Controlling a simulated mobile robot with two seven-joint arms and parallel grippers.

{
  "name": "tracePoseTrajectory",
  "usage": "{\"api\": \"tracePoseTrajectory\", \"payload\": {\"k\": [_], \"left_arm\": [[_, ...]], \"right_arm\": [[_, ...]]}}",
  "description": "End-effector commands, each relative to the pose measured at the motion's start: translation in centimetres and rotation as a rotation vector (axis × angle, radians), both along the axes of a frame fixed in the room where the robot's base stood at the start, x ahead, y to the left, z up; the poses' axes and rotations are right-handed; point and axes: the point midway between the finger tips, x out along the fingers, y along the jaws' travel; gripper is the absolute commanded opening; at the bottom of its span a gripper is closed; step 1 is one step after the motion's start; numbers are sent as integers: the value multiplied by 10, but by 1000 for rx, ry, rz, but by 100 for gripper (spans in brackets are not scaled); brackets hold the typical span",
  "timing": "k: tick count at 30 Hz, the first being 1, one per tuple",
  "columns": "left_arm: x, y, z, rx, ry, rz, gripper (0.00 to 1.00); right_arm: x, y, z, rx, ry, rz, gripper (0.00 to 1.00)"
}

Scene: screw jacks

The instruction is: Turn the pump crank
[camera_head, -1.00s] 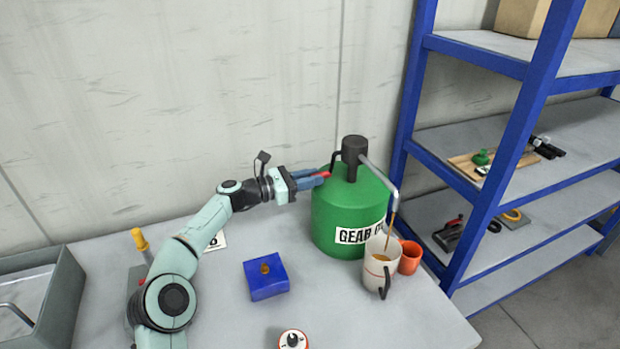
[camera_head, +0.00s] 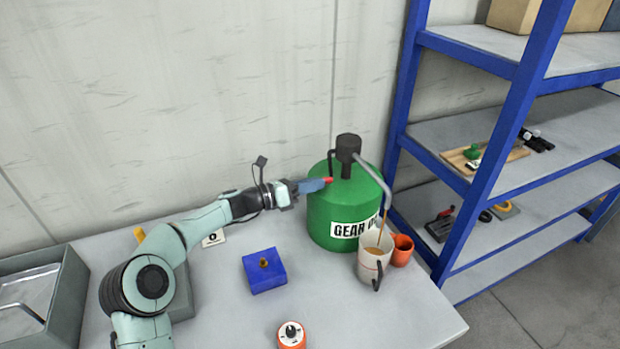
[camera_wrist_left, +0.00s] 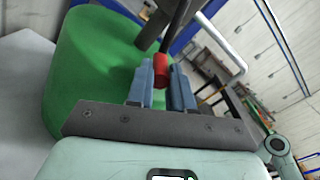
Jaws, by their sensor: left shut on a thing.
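The pump (camera_head: 348,147) has a dark head and stands on top of a green gear oil drum (camera_head: 325,215). Its crank has a black arm and a red grip (camera_head: 328,181). My left gripper (camera_head: 324,182) is shut on the red grip, which shows between the two blue fingers in the left wrist view (camera_wrist_left: 161,71). A grey spout (camera_head: 376,178) bends down from the pump head, and a brown stream of oil (camera_head: 381,233) falls from it into a white jug (camera_head: 369,265). My right gripper is not in view.
An orange cup (camera_head: 402,250) stands beside the jug. A blue block with a brass fitting (camera_head: 264,281) and an orange-and-white round device (camera_head: 291,336) are on the table. A grey tray (camera_head: 72,290) is at the left. Blue shelving (camera_head: 484,150) stands at the right.

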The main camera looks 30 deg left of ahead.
Motion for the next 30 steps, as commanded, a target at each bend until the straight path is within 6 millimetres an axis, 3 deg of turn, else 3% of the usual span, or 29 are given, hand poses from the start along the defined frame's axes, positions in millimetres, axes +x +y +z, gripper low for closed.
{"api": "tracePoseTrajectory", "payload": {"k": [17,18,20,30], "left_arm": [[-2,-2,1,-35,30,1,0],[-2,-2,1,-35,30,1,24],[-2,-2,1,-35,30,1,44],[-1,-1,-1,-18,16,1,46]], "right_arm": [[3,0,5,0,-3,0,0],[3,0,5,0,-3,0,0],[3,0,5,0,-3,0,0],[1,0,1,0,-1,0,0]]}}
